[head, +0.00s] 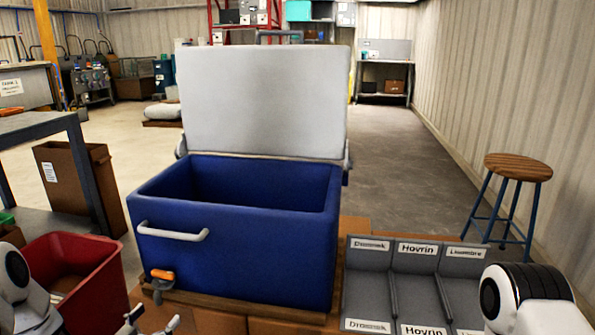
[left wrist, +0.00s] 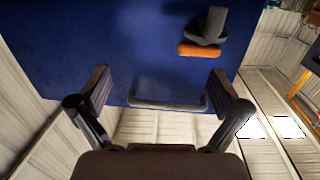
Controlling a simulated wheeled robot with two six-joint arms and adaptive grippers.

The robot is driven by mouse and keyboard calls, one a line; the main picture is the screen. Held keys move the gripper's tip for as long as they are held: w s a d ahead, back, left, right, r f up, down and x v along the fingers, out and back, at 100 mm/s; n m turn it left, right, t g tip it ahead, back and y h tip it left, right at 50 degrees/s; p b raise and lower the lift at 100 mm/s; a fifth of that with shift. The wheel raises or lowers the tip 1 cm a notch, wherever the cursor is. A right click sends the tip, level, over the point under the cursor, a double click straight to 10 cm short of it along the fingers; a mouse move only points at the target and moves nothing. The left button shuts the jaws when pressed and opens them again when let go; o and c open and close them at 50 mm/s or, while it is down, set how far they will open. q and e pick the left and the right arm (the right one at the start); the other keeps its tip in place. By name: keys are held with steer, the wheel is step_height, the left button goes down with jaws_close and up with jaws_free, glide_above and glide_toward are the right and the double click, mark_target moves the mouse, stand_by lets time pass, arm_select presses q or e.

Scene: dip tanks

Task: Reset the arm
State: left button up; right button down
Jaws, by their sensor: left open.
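My left gripper (head: 153,319) shows only its fingertips at the bottom edge of the head view, in front of the blue tank (head: 235,245). In the left wrist view its two fingers (left wrist: 157,92) stand wide apart with nothing between them touching either one. The tank's front handle (head: 172,232), a pale bar, also shows beyond the fingers in the left wrist view (left wrist: 168,105). The tap (head: 162,276) with an orange lever sits low on the tank's front. My right gripper is out of view; only part of the right arm shows at lower right.
The tank's grey lid (head: 262,102) stands open. A red bin (head: 95,300) is at lower left, beside a grey table (head: 45,125). Grey labelled compartments (head: 367,290) lie right of the tank. A wooden-topped stool (head: 518,167) stands at right.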

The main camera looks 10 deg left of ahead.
arm_select(q)
steer(key=s+d+f+g, duration=0.4)
steer(key=s+d+f, duration=0.2)
steer(key=d, duration=0.2)
steer(key=s+d+f+g, duration=0.3)
steer(key=s+d+f, duration=0.25)
steer(key=d, duration=0.25)
steer(key=s+f+n+g+y, duration=0.15)
steer(key=s+g, duration=0.35)
steer(key=s, duration=0.6)
steer(key=s+f+n+g+y, duration=0.1)
steer(key=s+f+g, duration=0.3)
steer(key=s, duration=0.8)
step_height(320, 180, up, 27)
steer(key=a+g+p, duration=0.1)
steer(key=p, duration=2.6)
steer(key=shift+s+r, duration=0.2)
steer(key=shift+y, duration=0.25)
